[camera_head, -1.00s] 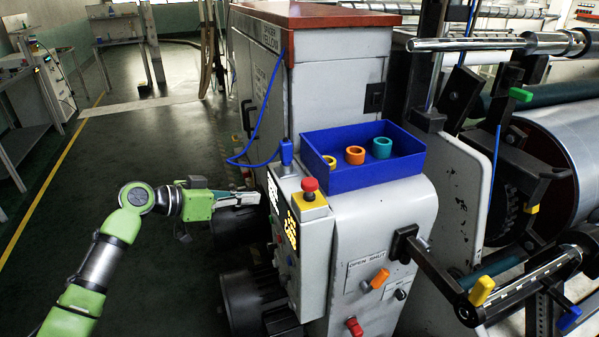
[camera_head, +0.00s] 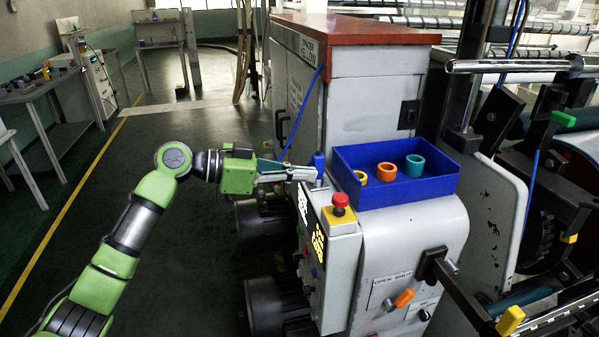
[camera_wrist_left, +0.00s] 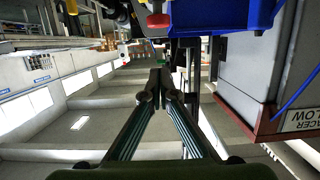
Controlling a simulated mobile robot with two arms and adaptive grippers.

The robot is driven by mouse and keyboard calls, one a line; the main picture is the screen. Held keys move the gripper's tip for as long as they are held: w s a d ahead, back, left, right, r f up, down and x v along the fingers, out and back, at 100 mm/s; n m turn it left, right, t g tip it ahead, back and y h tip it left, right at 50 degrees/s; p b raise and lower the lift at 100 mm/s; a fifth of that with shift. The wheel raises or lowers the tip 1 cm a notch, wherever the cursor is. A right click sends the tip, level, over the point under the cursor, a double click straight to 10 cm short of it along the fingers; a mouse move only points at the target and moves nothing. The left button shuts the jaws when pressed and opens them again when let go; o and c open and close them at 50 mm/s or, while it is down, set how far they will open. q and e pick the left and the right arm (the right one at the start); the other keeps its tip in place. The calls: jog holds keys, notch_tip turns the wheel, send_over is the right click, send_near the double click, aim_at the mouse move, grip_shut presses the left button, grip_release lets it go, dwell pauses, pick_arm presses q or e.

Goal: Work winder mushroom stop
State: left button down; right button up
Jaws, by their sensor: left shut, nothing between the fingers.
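The mushroom stop (camera_head: 340,202) is a red round button on a yellow box (camera_head: 340,214), on top of the grey control panel. A red knob (camera_wrist_left: 157,20), apparently the same button, shows at the top of the left wrist view. My left gripper (camera_head: 313,173) is shut and empty, up and to the left of the button in the head view, apart from it. Its tips appear close to the blue connector (camera_head: 318,163); I cannot tell whether they touch. Its fingers (camera_wrist_left: 158,78) meet in the left wrist view. My right gripper is not in view.
A blue bin (camera_head: 400,190) with yellow, orange and teal rings stands right behind the button. The grey cabinet (camera_head: 370,95) with a brown top rises behind. Dark motors (camera_head: 275,305) sit low left of the panel. The floor at left is open.

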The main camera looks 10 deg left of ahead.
pick_arm(q)
jog(key=p, duration=0.2)
send_over(333, 200)
jog(key=a, duration=0.1)
jog(key=f+p, duration=0.1)
jog(key=f, duration=0.3)
jog(key=shift+d+f, duration=0.2)
jog(key=shift+f, duration=0.6)
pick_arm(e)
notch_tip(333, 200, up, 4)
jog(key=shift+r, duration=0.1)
pick_arm(q)
notch_tip(333, 200, down, 2)
jog(key=b, duration=0.3)
jog(key=shift+s+f, duration=0.1)
jog(key=shift+f, duration=0.15)
jog(key=shift+r, duration=0.1)
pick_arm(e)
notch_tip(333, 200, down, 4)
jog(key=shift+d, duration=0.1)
